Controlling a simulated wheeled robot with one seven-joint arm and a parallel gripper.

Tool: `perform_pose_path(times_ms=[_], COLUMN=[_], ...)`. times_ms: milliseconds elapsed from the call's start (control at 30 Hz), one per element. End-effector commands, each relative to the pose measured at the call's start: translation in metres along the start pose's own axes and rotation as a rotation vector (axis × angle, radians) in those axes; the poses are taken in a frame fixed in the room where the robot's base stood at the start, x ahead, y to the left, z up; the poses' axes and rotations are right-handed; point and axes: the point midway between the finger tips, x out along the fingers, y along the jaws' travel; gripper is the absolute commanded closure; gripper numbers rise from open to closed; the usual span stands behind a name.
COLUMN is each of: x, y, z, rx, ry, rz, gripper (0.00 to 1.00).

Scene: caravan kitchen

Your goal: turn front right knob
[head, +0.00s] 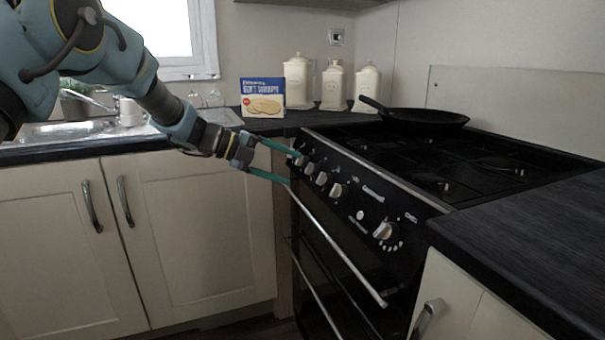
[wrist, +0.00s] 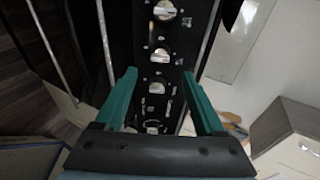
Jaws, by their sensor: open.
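The black cooker (head: 365,190) has a row of silver knobs along its front panel. One knob (head: 384,231) stands apart at the right end; several sit close together toward the left, such as this silver knob (head: 335,190). I cannot tell by marking which one is the front right knob. My gripper (head: 294,169) is open, with its teal fingers at the left end of the panel. In the wrist view my gripper (wrist: 159,74) has a knob (wrist: 157,88) showing between its fingers. I cannot tell whether either finger touches it.
A long silver oven handle (head: 335,245) runs below the knobs. A black frying pan (head: 420,116) sits at the back of the hob. Cream canisters (head: 334,86) and a cracker box (head: 262,97) stand behind. A dark worktop (head: 525,225) borders the cooker at right.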

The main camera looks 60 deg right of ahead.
Motion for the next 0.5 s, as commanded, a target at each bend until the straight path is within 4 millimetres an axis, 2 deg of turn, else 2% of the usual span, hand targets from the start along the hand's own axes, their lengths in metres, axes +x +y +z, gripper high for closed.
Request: perform_pose_path(times_ms=[100, 200, 500], x=[-0.015, -0.021, -0.023], y=[0.0, 0.0, 0.0], z=[0.0, 0.0, 0.0], rx=[0.0, 0.0, 0.0], ry=[0.0, 0.001, 0.002], rz=[0.0, 0.001, 0.0], gripper=[0.29, 0.29, 0.29])
